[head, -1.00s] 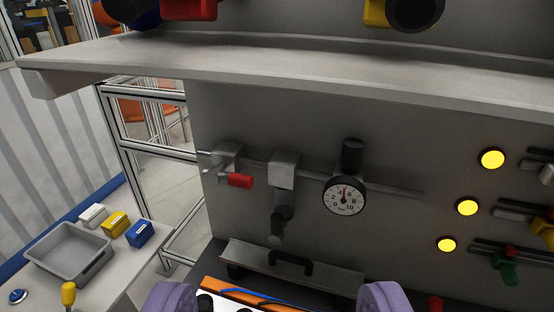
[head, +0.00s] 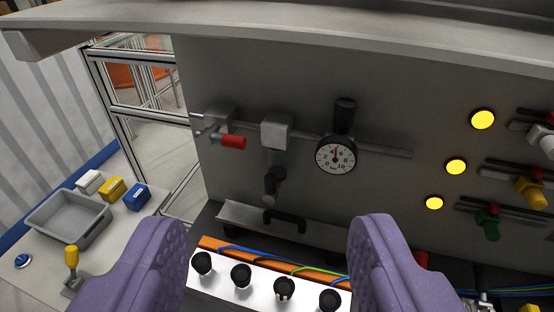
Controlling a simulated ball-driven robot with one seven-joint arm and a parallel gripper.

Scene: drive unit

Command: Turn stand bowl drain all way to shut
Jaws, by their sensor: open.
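On the grey panel, a grey block (head: 276,133) sits on a horizontal pipe with a dark bowl-like part (head: 271,183) hanging below it. This looks like the bowl with its drain; the drain's setting cannot be made out. To its left is a valve with a red handle (head: 232,142); to its right is a round pressure gauge (head: 336,154) under a black knob. My gripper (head: 268,228) is open and empty. Its two purple fingers are wide apart in the lower foreground, below and in front of the bowl.
A black handle (head: 285,220) on a ledge is just below the bowl. Below it is a white strip with several black knobs (head: 241,276) and wires. Yellow lamps (head: 456,167) and coloured valves are at right. A grey tray (head: 69,219) stands at left. A shelf (head: 300,45) overhangs above.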

